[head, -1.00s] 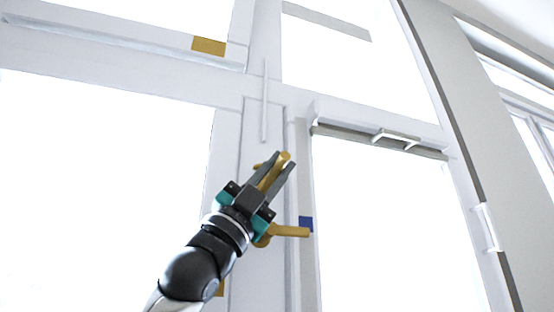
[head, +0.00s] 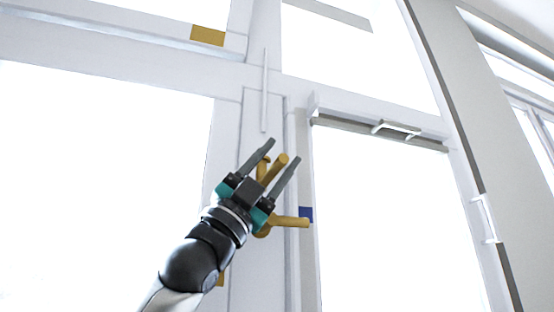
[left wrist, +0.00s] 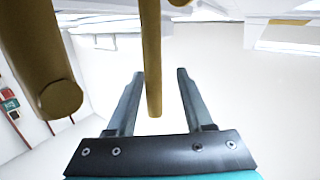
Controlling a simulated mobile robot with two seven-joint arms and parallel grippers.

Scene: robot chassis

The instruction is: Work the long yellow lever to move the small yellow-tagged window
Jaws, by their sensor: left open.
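A long yellow lever (head: 275,169) stands out from the white window post, its rounded end up and to the right. My left gripper (head: 284,151) is open, with one dark finger on each side of this lever. In the left wrist view, a yellow bar (left wrist: 152,60) hangs between the spread fingers (left wrist: 160,73), with gaps on both sides. A yellow tag (head: 208,35) sits on the frame of the upper left window. The wrist and gripper hide the lever's lower part. My right gripper is not in view.
A second yellow handle (head: 290,222) points right beside a blue tag (head: 306,214), just below the gripper. A thicker yellow cylinder (left wrist: 40,60) is close by in the left wrist view. A white-handled bar (head: 395,130) crosses the right window's top.

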